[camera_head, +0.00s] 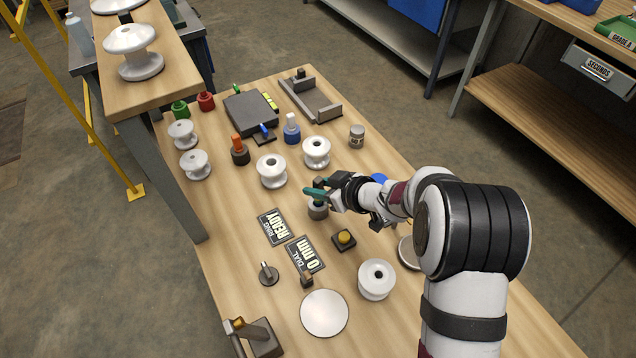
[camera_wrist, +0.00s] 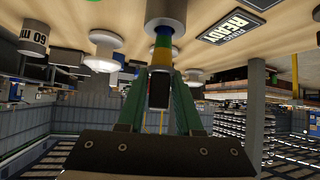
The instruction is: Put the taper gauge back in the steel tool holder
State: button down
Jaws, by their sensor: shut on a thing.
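The taper gauge (camera_wrist: 162,52), banded in green, yellow and blue with a dark block at its near end, is between my gripper's green fingers (camera_wrist: 158,82) in the wrist view. My gripper is shut on it. The steel tool holder (camera_wrist: 166,12), a short grey cylinder, is straight beyond the gauge. The gauge's blue end meets the holder's mouth there; how deep it sits I cannot tell. In the head view my gripper (camera_head: 318,192) is right above the holder (camera_head: 318,211), and the gauge is mostly hidden by the fingers.
White insulators (camera_head: 271,171) and (camera_head: 316,152) stand just behind the holder; another (camera_head: 376,280) is in front. A grey canister (camera_head: 356,136) stands further back.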

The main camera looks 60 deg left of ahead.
jog(key=shift+f, duration=1)
jog(key=c, duration=0.5)
grip_release()
jog(key=v, duration=1.5)
jog(key=shift+d+r, duration=0.25)
jog(key=shift+d, duration=0.1)
